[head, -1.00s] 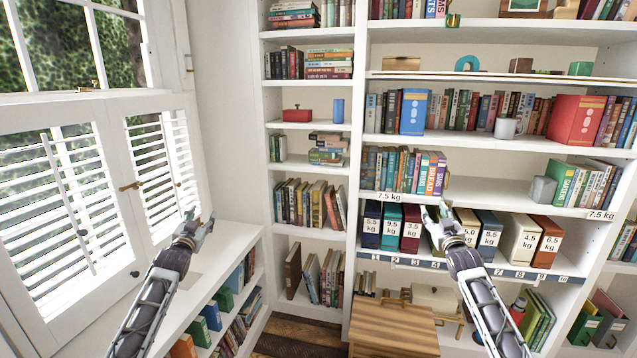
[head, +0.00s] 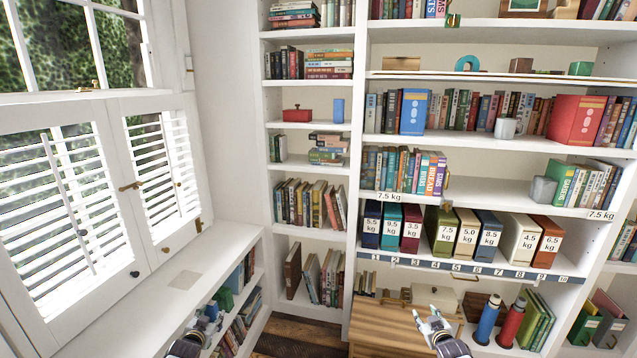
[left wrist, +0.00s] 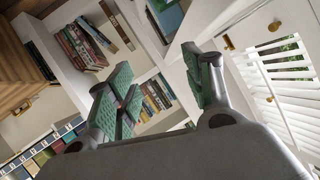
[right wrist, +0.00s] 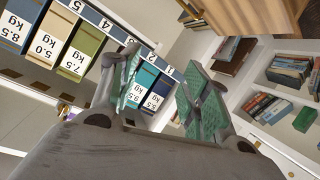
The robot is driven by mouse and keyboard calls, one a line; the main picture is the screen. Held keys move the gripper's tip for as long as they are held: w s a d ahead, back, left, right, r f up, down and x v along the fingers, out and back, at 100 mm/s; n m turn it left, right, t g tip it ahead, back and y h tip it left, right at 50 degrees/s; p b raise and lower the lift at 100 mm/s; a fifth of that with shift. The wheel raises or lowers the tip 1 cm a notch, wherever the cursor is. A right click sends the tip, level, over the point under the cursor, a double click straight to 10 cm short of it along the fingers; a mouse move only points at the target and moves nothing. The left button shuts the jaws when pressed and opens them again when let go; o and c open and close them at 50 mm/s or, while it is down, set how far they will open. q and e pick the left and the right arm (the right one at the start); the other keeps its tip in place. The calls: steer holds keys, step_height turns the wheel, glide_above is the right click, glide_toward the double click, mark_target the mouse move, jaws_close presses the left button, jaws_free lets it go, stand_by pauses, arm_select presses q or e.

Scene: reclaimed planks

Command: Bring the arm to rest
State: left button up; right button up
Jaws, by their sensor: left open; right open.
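My left gripper (head: 205,325) is low in the head view, in front of the low white bookcase under the window. In the left wrist view its green-padded fingers (left wrist: 160,90) are apart with nothing between them. My right gripper (head: 432,325) is low in the head view, in front of the wooden cabinet top (head: 390,328). In the right wrist view its fingers (right wrist: 155,95) are apart and empty. Both forearms are mostly below the head view's lower edge.
A row of weight-labelled boxes (head: 467,232) stands on the numbered shelf (head: 470,268). A blue bottle (head: 488,318) and a red bottle (head: 511,322) stand right of my right gripper. The low bookcase top (head: 183,280) is mostly bare. Shuttered windows (head: 75,200) are at left.

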arm_select(q)
steer(key=s+d+f+g, duration=0.3)
steer(key=s+f+g, duration=0.3)
steer(key=s+f, duration=2.45)
arm_select(e)
steer(key=s+a+f+g, duration=0.3)
steer(key=s+f+g, duration=0.3)
steer(key=s+f, duration=2.45)
arm_select(q)
steer(key=s+d+f+g, duration=0.1)
steer(key=s+f, duration=0.3)
steer(key=s, duration=0.7)
steer(key=s+d+f+g, duration=0.1)
steer(key=s+f+g, duration=0.2)
steer(key=s, duration=0.9)
steer(key=s+f+g, duration=0.2)
steer(key=s+f, duration=0.5)
steer(key=s, duration=0.5)
steer(key=shift+d, duration=0.4)
arm_select(e)
steer(key=s+a+f+g, duration=0.1)
steer(key=s+f, duration=0.3)
steer(key=s, duration=0.7)
steer(key=s+a+f+g, duration=0.1)
steer(key=s+f+g, duration=0.2)
steer(key=s, duration=0.9)
steer(key=s+f+g, duration=0.2)
steer(key=s+f, duration=0.5)
steer(key=s, duration=0.5)
steer(key=shift+a, duration=0.4)
